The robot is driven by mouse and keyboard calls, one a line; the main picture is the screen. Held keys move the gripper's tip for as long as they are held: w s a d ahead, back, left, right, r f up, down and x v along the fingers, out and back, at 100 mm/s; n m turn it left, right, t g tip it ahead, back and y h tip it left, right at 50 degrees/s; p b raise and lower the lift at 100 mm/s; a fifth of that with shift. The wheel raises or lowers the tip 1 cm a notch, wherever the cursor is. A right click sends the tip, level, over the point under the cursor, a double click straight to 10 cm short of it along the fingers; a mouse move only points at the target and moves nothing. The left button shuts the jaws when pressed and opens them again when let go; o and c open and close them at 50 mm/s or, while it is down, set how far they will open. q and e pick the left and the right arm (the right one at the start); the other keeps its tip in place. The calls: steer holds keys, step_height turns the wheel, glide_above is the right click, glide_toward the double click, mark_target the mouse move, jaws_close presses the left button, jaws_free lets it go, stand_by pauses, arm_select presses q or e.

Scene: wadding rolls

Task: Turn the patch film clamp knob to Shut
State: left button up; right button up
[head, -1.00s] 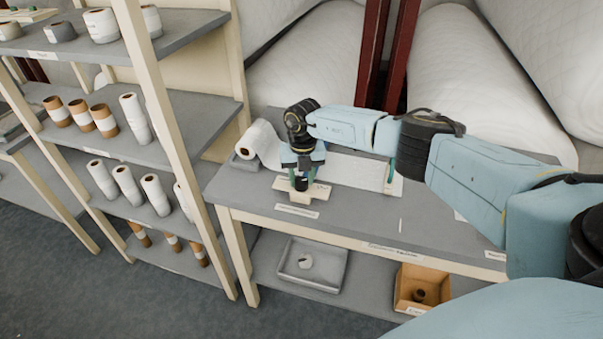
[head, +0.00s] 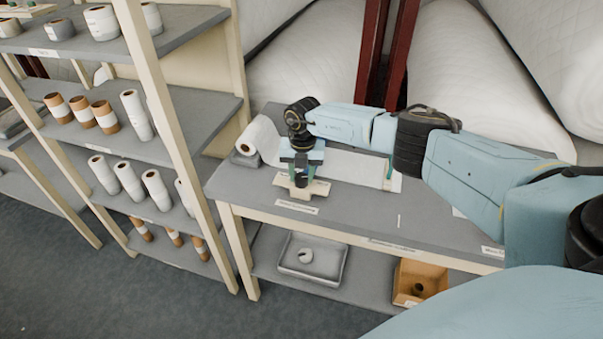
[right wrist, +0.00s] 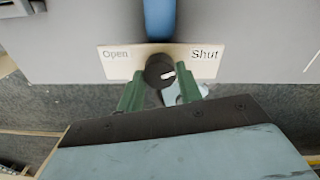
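The clamp knob (right wrist: 157,70) is a dark round piece with a small white mark on its right side. It sits at the middle of a pale plate (right wrist: 120,66) that reads Open at left and Shut at right. The white mark points to the right, the side of the word Shut. My left gripper is not in view.
A white roll (head: 258,140) lies on the grey table (head: 360,205) behind the plate, with white sheet (head: 350,168) spread to its right. A shelf rack (head: 180,150) with several rolls stands at left. A grey tray (head: 330,275) and an orange box (head: 405,285) are below.

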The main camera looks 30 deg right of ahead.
mark_target(303, 177)
steer(key=o, duration=0.4)
steer(key=shift+o, duration=0.2)
step_height(303, 177, up, 14)
steer(key=shift+d+f+b, duration=0.15)
steer(key=shift+f+b, duration=0.05)
steer(key=shift+b, duration=0.15)
